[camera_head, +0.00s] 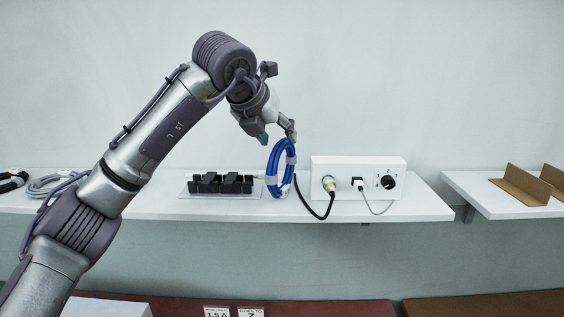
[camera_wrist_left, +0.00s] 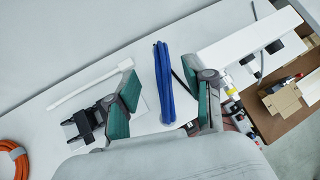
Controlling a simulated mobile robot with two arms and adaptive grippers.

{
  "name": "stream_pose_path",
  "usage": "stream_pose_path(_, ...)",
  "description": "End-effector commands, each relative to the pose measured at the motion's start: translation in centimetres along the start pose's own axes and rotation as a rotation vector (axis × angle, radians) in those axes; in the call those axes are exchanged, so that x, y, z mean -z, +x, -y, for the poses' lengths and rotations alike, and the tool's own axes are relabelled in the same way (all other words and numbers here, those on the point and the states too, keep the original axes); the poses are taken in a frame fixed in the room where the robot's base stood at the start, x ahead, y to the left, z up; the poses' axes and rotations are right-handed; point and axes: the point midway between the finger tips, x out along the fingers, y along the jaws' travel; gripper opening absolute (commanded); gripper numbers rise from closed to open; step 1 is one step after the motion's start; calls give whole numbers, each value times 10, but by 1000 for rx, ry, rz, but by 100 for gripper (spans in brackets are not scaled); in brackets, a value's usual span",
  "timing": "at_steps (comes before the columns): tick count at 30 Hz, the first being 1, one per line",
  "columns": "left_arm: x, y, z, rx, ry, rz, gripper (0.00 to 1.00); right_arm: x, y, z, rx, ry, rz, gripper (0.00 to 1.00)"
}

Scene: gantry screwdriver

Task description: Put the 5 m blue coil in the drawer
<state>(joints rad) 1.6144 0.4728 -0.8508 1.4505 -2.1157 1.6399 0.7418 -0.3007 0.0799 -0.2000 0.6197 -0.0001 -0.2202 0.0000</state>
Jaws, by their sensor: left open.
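The blue coil (camera_head: 281,168) stands upright on the white wall shelf, with pale bands around it. My left gripper (camera_head: 278,136) is open at the top of the coil. In the left wrist view the coil (camera_wrist_left: 163,82) shows edge-on between the two spread green-padded fingers of the left gripper (camera_wrist_left: 167,100), with a gap on both sides. The coil's length marking is not readable. I cannot make out a drawer in either view. My right gripper is not in view.
A black rack (camera_head: 221,184) stands left of the coil. A white box with sockets and a knob (camera_head: 360,165) stands close on its right, with cables hanging from it. Grey cables (camera_head: 52,183) lie at the left. An orange coil (camera_wrist_left: 13,158) shows in the wrist view.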

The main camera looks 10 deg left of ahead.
Motion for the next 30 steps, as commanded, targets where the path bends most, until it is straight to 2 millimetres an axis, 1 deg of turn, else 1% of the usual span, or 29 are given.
stream_pose_path(2,0,7,1,0,0,-1,52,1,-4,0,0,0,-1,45)
stream_pose_path(5,0,13,1,0,1,0,52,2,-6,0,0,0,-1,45)
stream_pose_path(7,0,18,2,1,1,-2,52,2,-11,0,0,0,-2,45)
stream_pose_path(12,2,43,4,1,1,-4,52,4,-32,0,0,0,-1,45)
stream_pose_path(16,3,59,3,0,0,-2,52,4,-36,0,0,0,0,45)
stream_pose_path(19,4,64,3,0,1,1,52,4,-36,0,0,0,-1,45)
stream_pose_path(24,4,64,3,1,2,1,52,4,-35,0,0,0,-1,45)
stream_pose_path(25,4,64,3,0,1,1,50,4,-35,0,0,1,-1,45)
stream_pose_path(26,4,64,3,0,1,1,45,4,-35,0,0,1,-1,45)
stream_pose_path(30,4,64,3,1,1,1,22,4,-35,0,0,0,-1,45)
